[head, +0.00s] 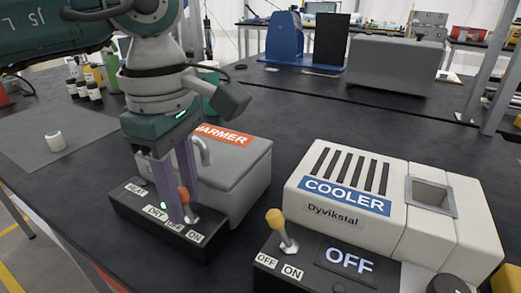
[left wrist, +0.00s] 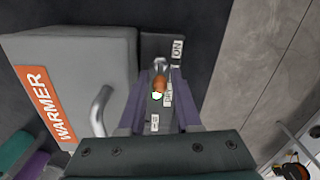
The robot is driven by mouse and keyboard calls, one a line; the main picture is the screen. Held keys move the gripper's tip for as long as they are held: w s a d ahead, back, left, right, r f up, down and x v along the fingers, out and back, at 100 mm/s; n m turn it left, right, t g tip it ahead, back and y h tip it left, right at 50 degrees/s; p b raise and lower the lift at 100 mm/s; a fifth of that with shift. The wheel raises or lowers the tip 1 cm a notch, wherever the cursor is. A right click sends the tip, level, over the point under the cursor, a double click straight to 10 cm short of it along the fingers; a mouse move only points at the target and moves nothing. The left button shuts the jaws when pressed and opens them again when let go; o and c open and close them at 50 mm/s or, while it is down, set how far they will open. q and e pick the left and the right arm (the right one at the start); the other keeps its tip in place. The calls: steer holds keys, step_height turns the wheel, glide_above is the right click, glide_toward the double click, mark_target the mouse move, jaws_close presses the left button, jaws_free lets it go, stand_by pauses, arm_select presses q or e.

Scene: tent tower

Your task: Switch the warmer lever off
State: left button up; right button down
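The grey warmer (head: 235,175) stands beside its black control panel (head: 125,205), labelled HEAT, DRY, OFF and ON. The warmer lever (head: 184,195) has an orange knob and stands near the OFF and ON labels. It leans slightly left in the head view; I cannot tell its setting. My left gripper (head: 174,212) points down over the panel, with its purple fingers apart on either side of the knob. In the left wrist view, the orange knob (left wrist: 160,84) lies between the open fingers (left wrist: 158,100). Contact is unclear. My right gripper is not in view.
The white cooler (head: 345,180) stands to the right, with a yellow-knobbed lever (head: 275,218) and a display (head: 350,262) reading OFF. The warmer's curved handle (left wrist: 101,110) is close to my left gripper.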

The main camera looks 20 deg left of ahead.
arm_select(q)
jaws_close()
steer(key=a+f+h+b, duration=0.1)
steer(key=h+b, duration=0.1)
steer(key=b, duration=0.1)
steer(key=shift+a+r+h+b, duration=0.1)
steer(key=shift+r+h+b, duration=0.1)
steer(key=shift+h+b, duration=0.3)
steer(key=shift+r, duration=0.1)
steer(key=shift+o, duration=0.2)
jaws_free()
steer(key=shift+r, duration=0.1)
